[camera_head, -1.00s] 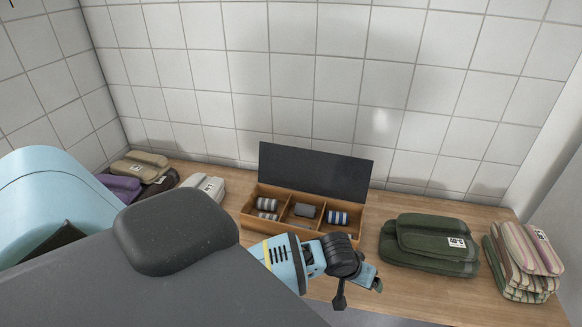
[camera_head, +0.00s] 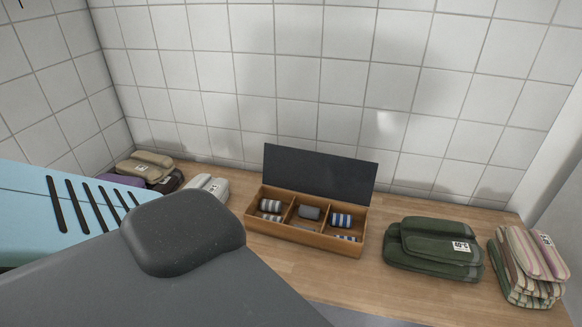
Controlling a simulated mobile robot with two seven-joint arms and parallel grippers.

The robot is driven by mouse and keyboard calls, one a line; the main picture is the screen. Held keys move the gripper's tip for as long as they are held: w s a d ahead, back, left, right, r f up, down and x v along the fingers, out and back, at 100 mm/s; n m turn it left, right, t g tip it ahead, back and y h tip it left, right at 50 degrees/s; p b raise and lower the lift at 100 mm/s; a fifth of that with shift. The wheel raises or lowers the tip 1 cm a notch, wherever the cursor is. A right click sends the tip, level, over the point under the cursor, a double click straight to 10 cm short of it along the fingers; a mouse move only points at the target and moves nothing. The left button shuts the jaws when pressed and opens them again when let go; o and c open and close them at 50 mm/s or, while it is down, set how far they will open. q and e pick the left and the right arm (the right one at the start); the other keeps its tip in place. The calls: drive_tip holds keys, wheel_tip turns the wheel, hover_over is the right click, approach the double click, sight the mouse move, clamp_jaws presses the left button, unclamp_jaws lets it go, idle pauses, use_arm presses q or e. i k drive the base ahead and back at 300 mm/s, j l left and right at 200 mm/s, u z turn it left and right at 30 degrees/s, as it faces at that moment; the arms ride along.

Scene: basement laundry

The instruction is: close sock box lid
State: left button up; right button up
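The wooden sock box (camera_head: 304,237) sits on the wooden counter near the tiled wall. Its dark lid (camera_head: 320,174) is up, hinged along the back edge and leaning towards the wall. The box has three compartments. Rolled socks lie in them: grey striped socks (camera_head: 270,206) on the left, a plain grey sock (camera_head: 309,212) in the middle, and blue-and-white striped socks (camera_head: 341,220) on the right. Neither of my grippers shows in this view. Parts of my own arm fill the lower left and stay apart from the box in the picture.
A green folded stack (camera_head: 432,248) lies right of the box, and a striped folded stack (camera_head: 527,266) lies further right. A pale folded stack (camera_head: 207,188) and beige towels (camera_head: 147,168) lie to the left. The wooden counter (camera_head: 270,262) is bare in front of the box.

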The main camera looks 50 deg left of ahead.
sight(347, 180)
drive_tip(key=u, duration=1.35)
